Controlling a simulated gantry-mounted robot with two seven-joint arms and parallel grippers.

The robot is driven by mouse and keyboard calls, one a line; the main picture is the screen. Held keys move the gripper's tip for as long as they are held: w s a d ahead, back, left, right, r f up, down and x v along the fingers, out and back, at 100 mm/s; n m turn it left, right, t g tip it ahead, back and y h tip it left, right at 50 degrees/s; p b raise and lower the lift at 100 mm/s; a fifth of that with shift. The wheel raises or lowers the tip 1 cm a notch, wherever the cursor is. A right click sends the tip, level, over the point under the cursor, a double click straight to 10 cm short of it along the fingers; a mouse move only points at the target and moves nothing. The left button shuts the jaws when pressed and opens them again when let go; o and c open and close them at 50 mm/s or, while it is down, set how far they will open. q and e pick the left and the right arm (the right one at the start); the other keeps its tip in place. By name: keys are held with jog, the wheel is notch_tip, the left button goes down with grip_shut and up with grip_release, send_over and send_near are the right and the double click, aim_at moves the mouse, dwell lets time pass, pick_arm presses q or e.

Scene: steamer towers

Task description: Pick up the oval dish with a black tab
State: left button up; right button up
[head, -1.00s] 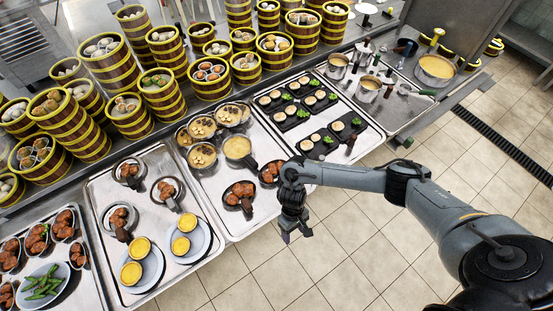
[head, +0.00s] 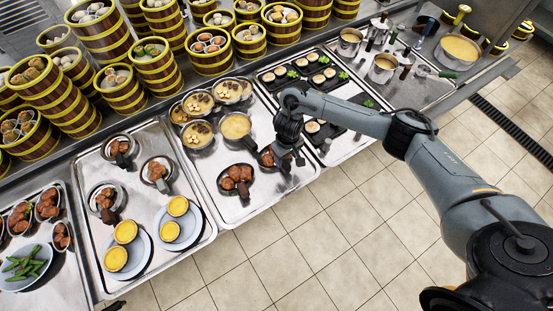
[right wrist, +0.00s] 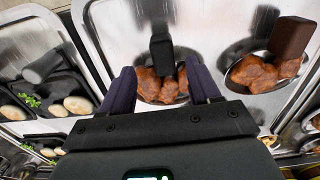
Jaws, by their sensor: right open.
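The oval dish with a black tab (right wrist: 160,86) holds brown meat pieces and lies on a metal tray; its tab (right wrist: 161,53) stands up from it. In the head view the dish (head: 266,158) is partly hidden by my right gripper (head: 288,158). My right gripper is open and empty. In the right wrist view its two fingers (right wrist: 162,88) appear on either side of the dish; I cannot tell how far above it they are. A similar dish with a brown tab (head: 236,176) lies beside it, and also shows in the right wrist view (right wrist: 256,73). My left gripper is not in view.
Yellow-banded steamer towers (head: 165,60) crowd the back. Round pans (head: 235,126) sit behind the dishes. A neighbouring tray (head: 345,147) holds black plates with food. Tiled floor (head: 300,250) lies open in front.

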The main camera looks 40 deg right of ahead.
aim_at(284, 162)
jog(key=shift+w+f+b, duration=0.1)
jog(key=shift+f+b, duration=0.2)
jog(key=shift+f, duration=0.35)
jog(key=f+b, duration=0.2)
jog(key=f, duration=0.1)
jog(key=f+b, duration=0.1)
jog(key=shift+w+a+f, duration=0.2)
jog(key=shift+w+f, duration=0.05)
jog(key=shift+c, duration=0.2)
grip_shut()
